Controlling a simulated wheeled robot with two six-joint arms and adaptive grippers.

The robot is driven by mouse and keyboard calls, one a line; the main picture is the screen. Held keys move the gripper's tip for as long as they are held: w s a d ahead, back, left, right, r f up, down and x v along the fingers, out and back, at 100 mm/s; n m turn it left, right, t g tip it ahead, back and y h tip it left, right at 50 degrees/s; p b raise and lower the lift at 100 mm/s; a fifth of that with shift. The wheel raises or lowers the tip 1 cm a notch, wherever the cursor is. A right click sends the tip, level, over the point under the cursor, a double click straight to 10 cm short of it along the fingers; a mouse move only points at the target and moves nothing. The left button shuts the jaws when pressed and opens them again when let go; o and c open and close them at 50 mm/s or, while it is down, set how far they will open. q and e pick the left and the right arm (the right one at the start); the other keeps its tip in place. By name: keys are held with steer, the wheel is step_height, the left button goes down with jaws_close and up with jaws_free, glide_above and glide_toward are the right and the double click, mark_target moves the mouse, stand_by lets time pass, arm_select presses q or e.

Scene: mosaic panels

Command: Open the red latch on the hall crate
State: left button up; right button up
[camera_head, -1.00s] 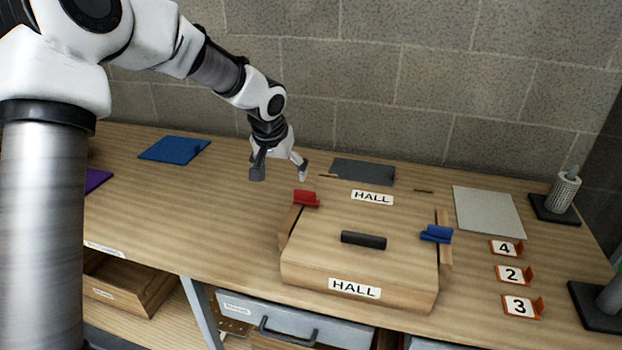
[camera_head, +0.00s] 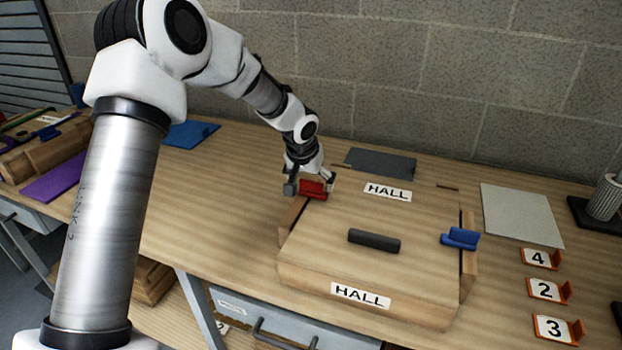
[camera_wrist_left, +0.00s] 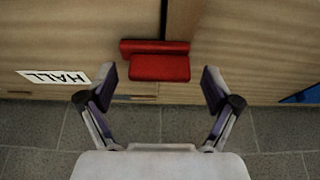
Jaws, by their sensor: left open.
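The hall crate (camera_head: 330,262) is a wooden box on the bench with HALL labels and a black handle (camera_head: 374,240) on its lid. The red latch (camera_head: 313,190) is at its back left corner, and a blue latch (camera_head: 460,238) is on its right side. My left gripper (camera_head: 310,187) is at the red latch, with its fingers apart on either side of it. In the left wrist view the red latch (camera_wrist_left: 158,66) lies ahead of the open fingers (camera_wrist_left: 158,88), and no contact shows. My right gripper is not in view.
A pale grey sheet (camera_head: 521,214) and a dark grey sheet (camera_head: 380,162) lie behind. Blue (camera_head: 190,134) and purple (camera_head: 55,178) sheets lie left.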

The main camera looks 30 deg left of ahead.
arm_select(q)
steer(key=shift+s, duration=0.1)
steer(key=shift+c, duration=1)
steer(key=c, duration=1)
steer(key=shift+o, duration=0.3)
